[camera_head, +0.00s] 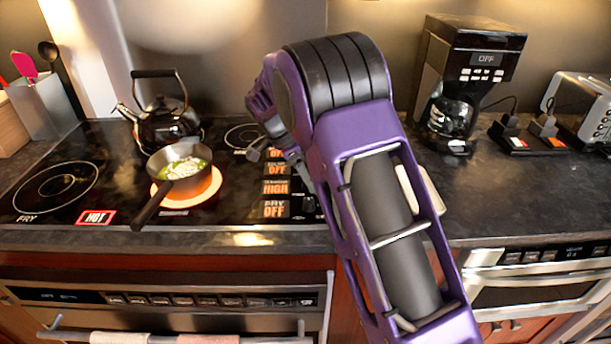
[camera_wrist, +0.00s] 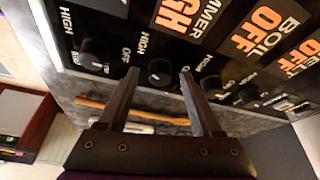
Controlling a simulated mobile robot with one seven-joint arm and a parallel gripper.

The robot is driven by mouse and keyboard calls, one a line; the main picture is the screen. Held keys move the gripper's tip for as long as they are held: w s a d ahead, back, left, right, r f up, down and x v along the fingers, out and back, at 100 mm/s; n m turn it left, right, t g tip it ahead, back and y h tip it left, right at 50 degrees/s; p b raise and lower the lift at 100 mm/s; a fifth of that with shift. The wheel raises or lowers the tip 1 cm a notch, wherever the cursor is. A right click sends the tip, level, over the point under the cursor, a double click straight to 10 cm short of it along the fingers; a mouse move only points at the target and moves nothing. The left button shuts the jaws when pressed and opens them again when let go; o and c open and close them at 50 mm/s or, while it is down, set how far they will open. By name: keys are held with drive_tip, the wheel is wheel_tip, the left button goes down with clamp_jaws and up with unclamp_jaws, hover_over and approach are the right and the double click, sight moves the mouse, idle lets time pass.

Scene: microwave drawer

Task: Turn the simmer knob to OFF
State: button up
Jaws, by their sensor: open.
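The simmer knob (camera_wrist: 160,72) is a round black knob on the stove's dark control panel, below the SIMMER display (camera_wrist: 178,18), which reads HIGH in orange. That display also shows in the head view (camera_head: 276,187), where my arm hides the simmer knob. My gripper (camera_wrist: 157,74) is open, its two dark fingers on either side of the simmer knob in the wrist view. I cannot tell whether either finger touches the knob. The OFF and HIGH marks are printed around the knobs.
Neighbouring knobs (camera_wrist: 94,54) and (camera_wrist: 212,88) sit close on either side. A pan (camera_head: 180,165) with food stands on a glowing orange burner, its handle toward the front edge. A black kettle (camera_head: 162,122) stands behind. A coffee maker (camera_head: 470,75) stands right of my arm.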

clamp_jaws()
